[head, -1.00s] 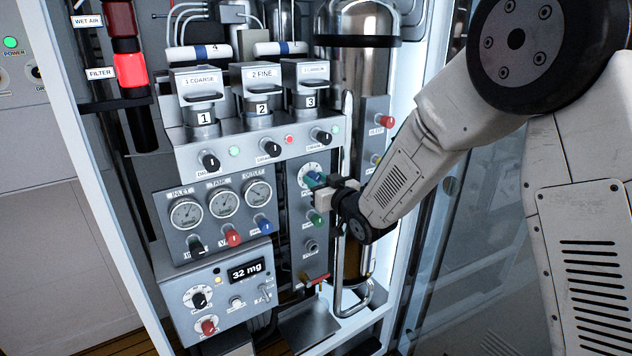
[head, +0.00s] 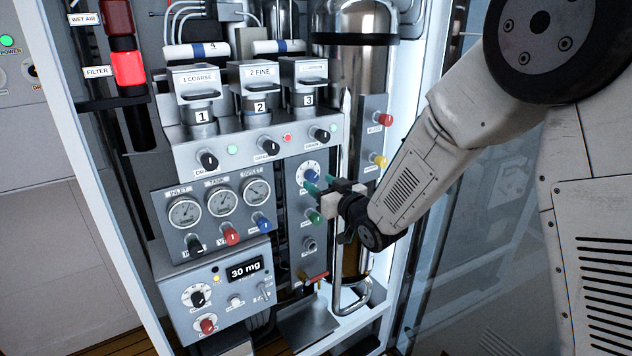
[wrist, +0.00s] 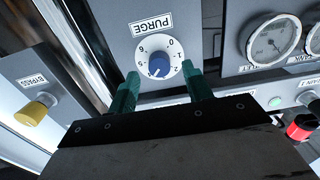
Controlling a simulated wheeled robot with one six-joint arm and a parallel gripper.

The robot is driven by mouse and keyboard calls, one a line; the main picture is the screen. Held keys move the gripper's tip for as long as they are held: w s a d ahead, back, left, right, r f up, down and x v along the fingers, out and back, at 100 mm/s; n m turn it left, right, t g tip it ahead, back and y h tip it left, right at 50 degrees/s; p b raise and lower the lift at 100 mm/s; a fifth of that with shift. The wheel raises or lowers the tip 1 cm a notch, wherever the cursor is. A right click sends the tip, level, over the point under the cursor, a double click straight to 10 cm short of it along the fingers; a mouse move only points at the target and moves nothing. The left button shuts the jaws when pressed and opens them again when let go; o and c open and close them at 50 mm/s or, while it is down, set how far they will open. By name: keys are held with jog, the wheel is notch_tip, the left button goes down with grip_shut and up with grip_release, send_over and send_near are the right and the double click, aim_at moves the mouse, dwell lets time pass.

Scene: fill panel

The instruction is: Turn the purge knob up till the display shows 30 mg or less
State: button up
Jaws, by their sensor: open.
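The purge knob (wrist: 159,66) is blue on a white numbered dial, under a PURGE label in the wrist view. It also shows in the head view (head: 310,175). My gripper (wrist: 162,86) is open, its two green fingertips on either side of the dial's near edge and apart from the knob. In the head view my gripper (head: 321,184) is just below and right of the knob. The display (head: 245,269) reads 30 mg.
A yellow BYPASS knob (wrist: 34,112) is beside the purge panel. A green knob (head: 314,216) is just below my gripper, and red (head: 232,237) and blue (head: 264,226) knobs sit to the left. A steel cylinder (head: 350,85) stands behind.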

jog(key=shift+v, duration=2.4)
notch_tip(320, 180, down, 8)
jog(key=s+d+g+h, duration=0.1)
jog(key=d+g+h, duration=0.2)
jog(key=g+h, duration=0.1)
jog(key=s+d+f+m+g+h, duration=0.2)
jog(key=s+d+g+h, duration=0.2)
jog(key=s+d, duration=0.35)
jog(key=s+d+r+m+g, duration=0.1)
jog(key=s+d+r, duration=0.3)
jog(key=s, duration=0.6)
jog(key=s+d+r+m+g+h, duration=0.1)
jog(key=s+d+r+m+g, duration=0.1)
jog(key=s+d+r, duration=0.2)
jog(key=s+d+r+m+g+h, duration=0.1)
jog(key=s+d+r, duration=0.4)
jog(key=s, duration=1.1)
jog(key=shift+r+m+g, duration=0.4)
jog(key=shift+r+g, duration=0.4)
jog(key=shift+r, duration=0.95)
